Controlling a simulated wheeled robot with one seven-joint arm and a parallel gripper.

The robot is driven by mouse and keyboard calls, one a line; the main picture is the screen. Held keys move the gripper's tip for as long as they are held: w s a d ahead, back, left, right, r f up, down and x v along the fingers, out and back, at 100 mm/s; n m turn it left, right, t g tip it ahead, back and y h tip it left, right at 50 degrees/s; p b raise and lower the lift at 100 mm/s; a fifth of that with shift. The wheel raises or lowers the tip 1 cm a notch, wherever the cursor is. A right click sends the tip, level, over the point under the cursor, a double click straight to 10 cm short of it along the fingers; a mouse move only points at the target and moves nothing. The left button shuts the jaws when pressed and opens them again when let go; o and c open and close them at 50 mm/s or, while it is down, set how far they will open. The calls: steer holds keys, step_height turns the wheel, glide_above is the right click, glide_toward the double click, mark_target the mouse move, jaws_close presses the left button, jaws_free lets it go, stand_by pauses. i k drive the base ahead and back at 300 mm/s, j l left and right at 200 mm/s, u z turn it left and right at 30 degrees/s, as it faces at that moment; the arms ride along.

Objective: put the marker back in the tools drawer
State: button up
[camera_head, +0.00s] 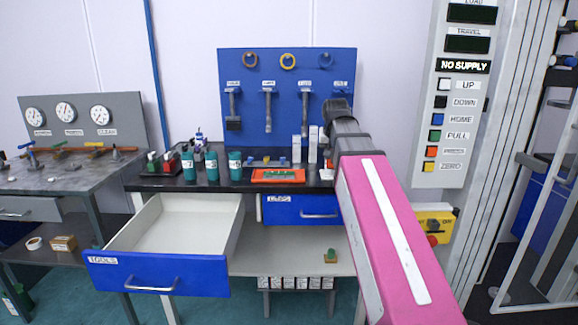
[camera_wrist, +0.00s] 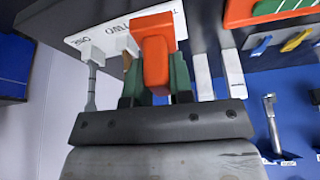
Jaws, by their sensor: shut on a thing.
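In the wrist view, my gripper (camera_wrist: 155,82) is shut on a blocky red-orange piece, which I take to be the marker (camera_wrist: 156,62). It stands at a white labelled rack (camera_wrist: 95,38) on the dark bench; I cannot tell whether it touches the rack. In the head view my pink arm reaches to the bench's right part and hides the marker and fingertips. The tools drawer (camera_head: 158,272), blue-fronted and labelled TOOLS, is pulled out at lower left. Its pale inside (camera_head: 185,222) looks empty.
A second blue drawer (camera_head: 300,210) is shut, right of the open one. Teal cups (camera_head: 235,166) and an orange tray (camera_head: 278,176) stand on the bench. A blue tool board (camera_head: 287,95) rises behind. The control column (camera_head: 460,110) stands at right.

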mark_target(186, 242)
steer(key=k+j, duration=0.15)
steer(key=j, duration=0.25)
steer(key=k+j, duration=0.1)
steer(key=j, duration=0.35)
steer(key=k+j, duration=0.15)
steer(key=j, duration=0.25)
steer(key=k+j, duration=0.15)
steer(key=j, duration=0.3)
